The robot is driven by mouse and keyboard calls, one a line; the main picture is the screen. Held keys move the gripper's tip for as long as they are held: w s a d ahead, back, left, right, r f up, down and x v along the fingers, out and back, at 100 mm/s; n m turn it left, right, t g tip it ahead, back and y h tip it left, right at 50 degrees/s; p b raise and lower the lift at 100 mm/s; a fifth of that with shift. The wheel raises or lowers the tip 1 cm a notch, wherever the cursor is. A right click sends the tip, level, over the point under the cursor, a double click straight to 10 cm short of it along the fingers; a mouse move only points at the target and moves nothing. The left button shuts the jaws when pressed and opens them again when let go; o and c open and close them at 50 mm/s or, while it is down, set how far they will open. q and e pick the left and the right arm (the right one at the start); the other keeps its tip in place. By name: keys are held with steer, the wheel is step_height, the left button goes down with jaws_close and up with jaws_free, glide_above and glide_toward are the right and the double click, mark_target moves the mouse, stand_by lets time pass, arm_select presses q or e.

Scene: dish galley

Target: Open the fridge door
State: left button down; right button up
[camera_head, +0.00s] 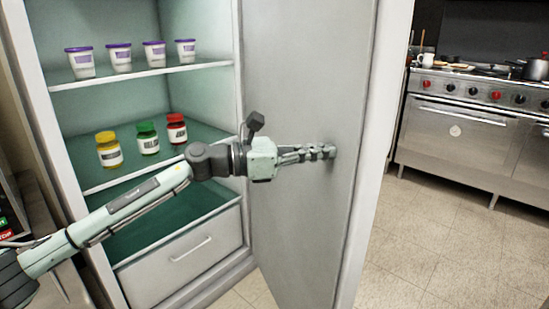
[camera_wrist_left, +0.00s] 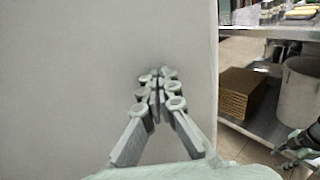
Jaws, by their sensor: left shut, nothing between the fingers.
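The fridge door (camera_head: 300,75) stands wide open, with its grey inner face turned toward the shelves. My left arm reaches in from the left across the fridge opening. My left gripper (camera_head: 330,152) is shut and empty, its fingertips at the door's inner face; whether they touch it I cannot tell. In the left wrist view the door (camera_wrist_left: 70,80) fills the left and middle, and the shut fingers (camera_wrist_left: 157,80) point at it. The door's outer side and handle are hidden.
Several purple-lidded tubs (camera_head: 119,58) stand on the upper shelf (camera_head: 140,77). Jars with yellow (camera_head: 109,150), green (camera_head: 147,138) and red (camera_head: 176,129) lids stand below, above a drawer (camera_head: 190,250). Clear tiled floor (camera_head: 440,240) lies between the door and a steel stove (camera_head: 470,130).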

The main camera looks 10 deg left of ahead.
arm_select(q)
steer(key=w+d+t, duration=0.1)
steer(key=w+d, duration=0.4)
steer(key=d, duration=0.3)
steer(key=w+d+n+t+b, duration=0.1)
steer(key=w+d, duration=0.4)
steer(key=d, duration=0.2)
steer(key=shift+d+n+y, duration=0.3)
steer(key=shift+d+y, duration=0.05)
steer(key=shift+y, duration=0.05)
arm_select(e)
steer(key=shift+w+v, duration=0.15)
steer(key=shift+v, duration=0.55)
steer(key=shift+w+v, duration=0.1)
steer(key=shift+v, duration=0.65)
arm_select(q)
steer(key=shift+w+a, duration=0.1)
